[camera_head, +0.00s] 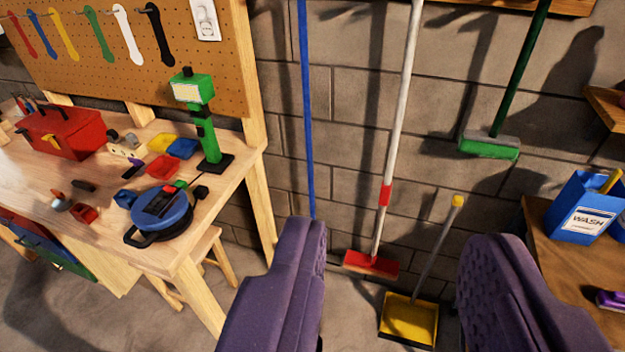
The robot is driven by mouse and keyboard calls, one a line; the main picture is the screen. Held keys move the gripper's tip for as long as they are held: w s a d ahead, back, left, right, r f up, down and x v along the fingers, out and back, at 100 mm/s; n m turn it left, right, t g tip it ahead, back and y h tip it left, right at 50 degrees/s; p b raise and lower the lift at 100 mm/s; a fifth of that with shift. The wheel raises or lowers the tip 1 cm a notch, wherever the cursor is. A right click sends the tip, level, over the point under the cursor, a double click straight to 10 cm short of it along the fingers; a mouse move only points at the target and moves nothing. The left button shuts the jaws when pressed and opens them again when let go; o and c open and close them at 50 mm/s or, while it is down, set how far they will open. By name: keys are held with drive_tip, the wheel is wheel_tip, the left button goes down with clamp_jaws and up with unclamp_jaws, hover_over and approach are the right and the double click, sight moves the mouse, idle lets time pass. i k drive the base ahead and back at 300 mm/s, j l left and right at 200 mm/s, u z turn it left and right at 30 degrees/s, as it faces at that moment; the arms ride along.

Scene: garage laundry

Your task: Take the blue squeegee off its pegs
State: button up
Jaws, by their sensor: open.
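A long blue pole (306,110), which looks like the squeegee's handle, hangs upright against the block wall, left of the white-handled broom. Its top runs out of the picture, so the pegs are not in view. Its lower end is hidden behind my gripper's left finger, and I cannot see the squeegee head. My gripper (395,275) has two purple padded fingers spread wide apart, with nothing held between them. The left finger overlaps the bottom of the blue pole in the picture; I cannot tell how far apart they are.
A red-headed broom (372,264), a yellow dustpan (408,318) and a green-headed brush (490,146) are along the wall. A wooden workbench (228,180) with tools and a pegboard (205,70) stands left. A wooden surface with a blue WASH box (583,208) is right.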

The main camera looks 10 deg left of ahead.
sight(302, 6)
drive_tip(key=u, duration=0.2)
drive_tip(key=i+l+u, duration=0.15)
drive_tip(key=i+u, duration=0.15)
drive_tip(key=u, duration=0.2)
drive_tip(key=i+l+u, duration=0.25)
drive_tip(key=u, duration=0.25)
drive_tip(key=i+l, duration=0.25)
drive_tip(key=i+l+u, duration=0.1)
drive_tip(key=l, duration=0.35)
drive_tip(key=i+l, duration=0.55)
drive_tip(key=l, duration=0.25)
drive_tip(key=i+l+u, duration=0.1)
drive_tip(key=i+l, duration=0.15)
drive_tip(key=l, duration=0.1)
